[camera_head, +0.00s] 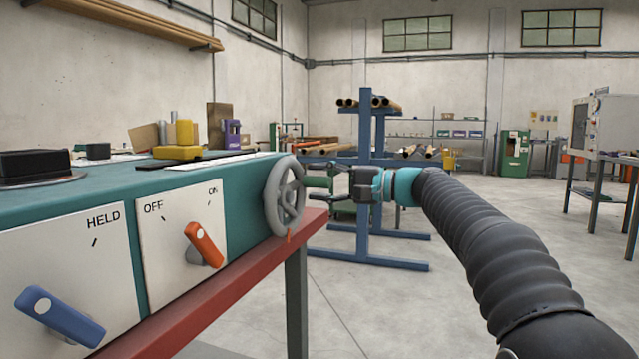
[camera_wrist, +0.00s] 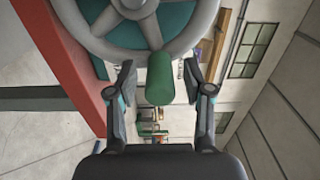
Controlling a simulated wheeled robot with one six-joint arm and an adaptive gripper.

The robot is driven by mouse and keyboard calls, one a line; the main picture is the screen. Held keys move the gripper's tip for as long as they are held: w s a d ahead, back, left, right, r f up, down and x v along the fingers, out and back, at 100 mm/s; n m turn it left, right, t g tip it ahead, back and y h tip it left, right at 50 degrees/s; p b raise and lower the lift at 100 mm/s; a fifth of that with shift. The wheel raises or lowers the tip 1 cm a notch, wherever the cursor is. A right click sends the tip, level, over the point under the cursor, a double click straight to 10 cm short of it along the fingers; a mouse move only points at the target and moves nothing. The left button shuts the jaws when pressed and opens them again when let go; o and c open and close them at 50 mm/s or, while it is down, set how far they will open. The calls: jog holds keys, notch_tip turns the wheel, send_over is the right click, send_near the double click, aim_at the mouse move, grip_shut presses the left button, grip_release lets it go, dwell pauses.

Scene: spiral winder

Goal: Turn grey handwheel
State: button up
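The grey handwheel (camera_head: 286,197) is mounted on the right end of the teal machine. Its spoked rim (camera_wrist: 100,42) fills the top of the wrist view. A green handle (camera_wrist: 160,78) sticks out from the rim towards my gripper; it also shows in the head view (camera_head: 317,182). My gripper (camera_head: 334,180) is to the right of the wheel, facing it. In the wrist view my gripper (camera_wrist: 159,82) is open, with one finger on each side of the handle and a visible gap on both sides. I see no contact.
An orange selector (camera_head: 204,243) and a blue selector (camera_head: 60,316) sit on the machine's front panels. A red bench edge (camera_head: 215,295) runs under the machine. A blue rack (camera_head: 364,190) with pipes stands behind my gripper. The floor to the right is mostly clear.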

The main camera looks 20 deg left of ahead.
jog(key=shift+d, duration=0.15)
jog(key=d, duration=1.1)
jog(key=shift+d, duration=0.4)
